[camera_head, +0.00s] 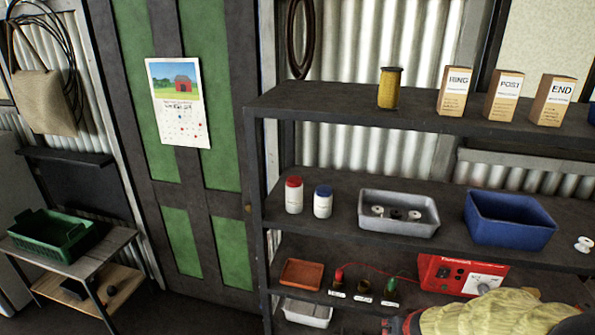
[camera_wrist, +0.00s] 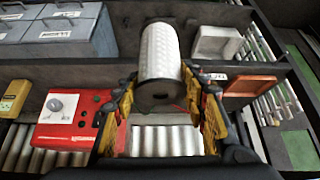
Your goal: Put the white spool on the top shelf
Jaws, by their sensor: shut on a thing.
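A large white spool (camera_wrist: 160,52) with a dark near end is between the fingers of my gripper (camera_wrist: 165,88) in the wrist view. My gripper is shut on it, with a yellow and black finger on each side. The spool is in front of the lower shelves. In the head view the held spool and the fingers cannot be made out. The top shelf (camera_head: 320,104) carries a yellow spool (camera_head: 389,90) left of the middle and three cartons to the right, marked RING (camera_head: 454,92), POST (camera_head: 503,96) and END (camera_head: 553,101).
The middle shelf holds two jars, a grey tray (camera_head: 399,229), a blue bin (camera_head: 508,222) and a small white object (camera_head: 583,244). A red unit (camera_head: 455,275) and orange tray (camera_head: 301,274) sit below. The top shelf's left end is clear, with room between yellow spool and cartons.

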